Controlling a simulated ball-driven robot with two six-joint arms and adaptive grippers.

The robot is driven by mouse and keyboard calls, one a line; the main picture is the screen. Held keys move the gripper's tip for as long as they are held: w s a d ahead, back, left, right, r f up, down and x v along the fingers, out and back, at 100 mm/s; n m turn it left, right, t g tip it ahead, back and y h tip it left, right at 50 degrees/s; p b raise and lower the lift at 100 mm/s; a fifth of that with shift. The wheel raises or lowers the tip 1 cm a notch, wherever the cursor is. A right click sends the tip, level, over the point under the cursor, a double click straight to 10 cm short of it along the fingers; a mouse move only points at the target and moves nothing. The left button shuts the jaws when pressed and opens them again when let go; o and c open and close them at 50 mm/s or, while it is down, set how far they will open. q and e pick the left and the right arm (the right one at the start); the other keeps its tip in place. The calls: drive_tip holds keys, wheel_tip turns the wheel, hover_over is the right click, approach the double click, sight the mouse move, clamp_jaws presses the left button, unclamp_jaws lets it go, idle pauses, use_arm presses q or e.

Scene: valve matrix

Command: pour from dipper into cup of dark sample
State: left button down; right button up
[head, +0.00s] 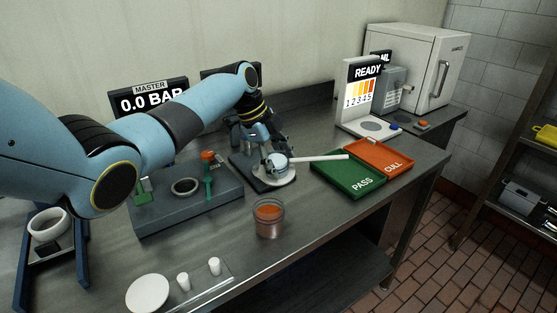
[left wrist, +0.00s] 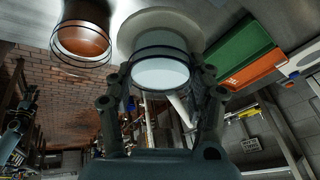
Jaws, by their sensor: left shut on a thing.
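My left gripper (head: 266,146) points down over a white disc (head: 288,181) at the middle of the bench. It is shut on the dipper, a pale round bowl (head: 278,160) with a long white handle (head: 320,157) reaching right. In the left wrist view the gripper (left wrist: 162,92) has its fingers either side of the glassy bowl (left wrist: 160,72), which shows pale contents. The cup of dark sample, a clear jar with orange-red contents (head: 269,213), stands upright in front of the disc, apart from the dipper; it also shows in the left wrist view (left wrist: 82,40).
A green PASS tray (head: 345,186) and an orange CULL tray (head: 392,155) lie to the right. A grey valve block (head: 218,200) stands left of the disc. A white plate (head: 148,293) and two small white cups lie at the front. A READY sign (head: 362,90) stands behind.

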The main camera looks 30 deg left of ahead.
use_arm(q)
drive_tip(key=shift+s+d+r+t+y+p, duration=0.2)
drive_tip(key=shift+s+t+p, duration=0.2)
drive_tip(key=shift+p, duration=0.2)
drive_tip(key=shift+s+d+r+t+y+p, duration=0.1)
drive_tip(key=shift+s+d+t+p, duration=0.1)
drive_tip(key=shift+s+t+p, duration=0.3)
idle(3.0)
drive_tip(key=shift+s+d+r+t+p, duration=0.1)
drive_tip(key=shift+s+d+t+p, duration=0.15)
drive_tip(key=shift+s+p, duration=0.2)
idle(1.5)
drive_tip(key=shift+s+d+r+m+t+y, duration=0.15)
drive_tip(key=shift+s+m+t+y, duration=0.15)
drive_tip(key=shift+s+t, duration=0.25)
idle(1.4)
